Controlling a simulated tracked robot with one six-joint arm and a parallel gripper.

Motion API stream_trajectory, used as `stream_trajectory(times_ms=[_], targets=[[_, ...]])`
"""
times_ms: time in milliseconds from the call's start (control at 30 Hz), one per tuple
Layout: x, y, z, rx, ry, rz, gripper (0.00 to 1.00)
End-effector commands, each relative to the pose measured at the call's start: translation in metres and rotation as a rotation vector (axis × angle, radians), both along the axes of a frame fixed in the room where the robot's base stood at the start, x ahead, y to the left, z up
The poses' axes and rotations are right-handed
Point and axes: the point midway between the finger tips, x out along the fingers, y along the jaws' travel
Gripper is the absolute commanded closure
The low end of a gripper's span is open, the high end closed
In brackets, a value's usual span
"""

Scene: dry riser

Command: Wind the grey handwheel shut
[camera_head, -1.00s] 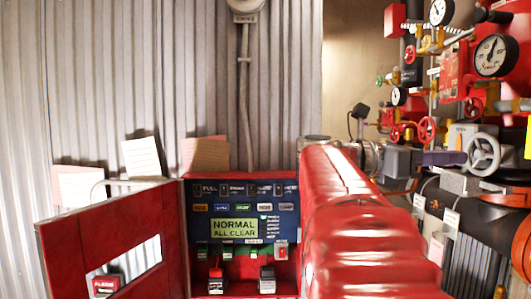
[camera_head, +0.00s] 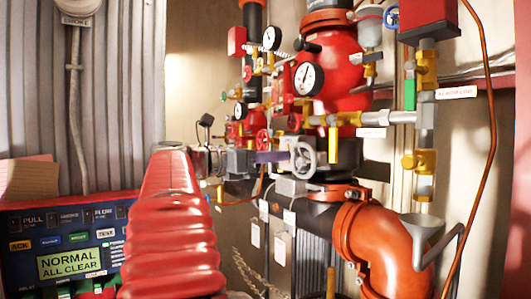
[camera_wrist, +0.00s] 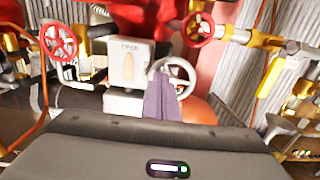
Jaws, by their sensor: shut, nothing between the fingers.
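The grey handwheel (camera_head: 306,146) is a spoked ring near the middle of the head view, in front of the red pipework. In the wrist view the handwheel (camera_wrist: 187,68) stands upright just right of centre, its lower left part hidden behind my fingers. My gripper (camera_head: 284,157) has purple fingers, shut and empty, pointing right at the wheel's left side. In the wrist view my gripper (camera_wrist: 160,80) overlaps the wheel's rim. I cannot tell whether the fingertips touch the wheel or stop just short of it.
A pale box (camera_wrist: 129,62) with a tan marking sits left of the wheel. Red handwheels (camera_wrist: 59,42) and (camera_wrist: 198,27), another red wheel, flank it. A gauge (camera_head: 309,78) and brass fittings crowd above. A large orange pipe elbow (camera_head: 375,240) lies below right. A control panel (camera_head: 69,262) reads NORMAL ALL CLEAR.

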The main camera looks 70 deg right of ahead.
Motion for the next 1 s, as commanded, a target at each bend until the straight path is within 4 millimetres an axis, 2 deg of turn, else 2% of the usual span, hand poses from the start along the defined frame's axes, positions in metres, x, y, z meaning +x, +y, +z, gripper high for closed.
stream_trajectory(times_ms=[133, 733, 1000], targets=[[0.011, -0.009, -0.015, 0.003, 0.002, 0.001, 1.00], [-0.019, 0.017, -0.052, 0.001, 0.001, 0.001, 1.00], [-0.045, 0.030, -0.021, -0.002, -0.002, 0.000, 1.00]])
